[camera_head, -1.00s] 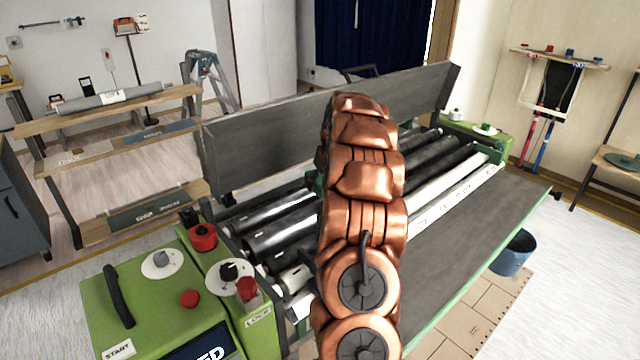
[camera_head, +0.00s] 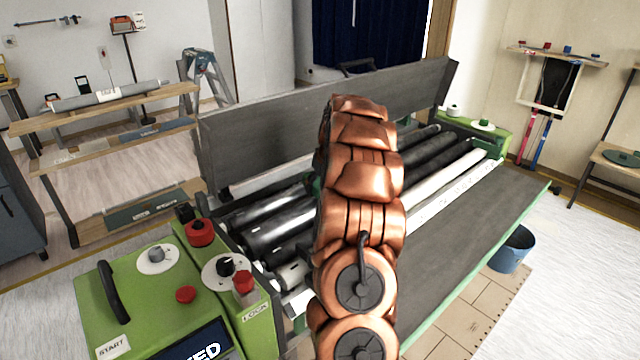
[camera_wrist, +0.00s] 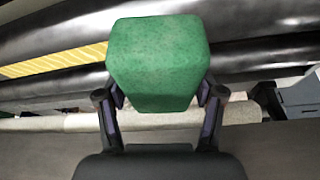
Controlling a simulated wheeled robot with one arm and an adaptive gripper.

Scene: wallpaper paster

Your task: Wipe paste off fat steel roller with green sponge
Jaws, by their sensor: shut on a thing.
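My gripper (camera_wrist: 158,98) is shut on the green sponge (camera_wrist: 158,62), a block held between both fingers in the wrist view. The sponge is in front of dark, shiny rollers; whether it touches one I cannot tell. The fat steel roller (camera_head: 275,237) appears to be the thick shiny one left of my copper arm in the head view. My arm hides its middle, my gripper and the sponge there. A yellow streaked band (camera_wrist: 55,62) lies along the rollers left of the sponge in the wrist view; I cannot tell whether it is paste.
A pale roller (camera_wrist: 50,123) runs nearer in the wrist view. The green control box (camera_head: 150,300) with knobs and a handle stands left of the rollers. A grey back panel (camera_head: 260,140) rises behind them. A flat dark table (camera_head: 480,235) extends in front, with a blue bucket (camera_head: 512,250) beside it.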

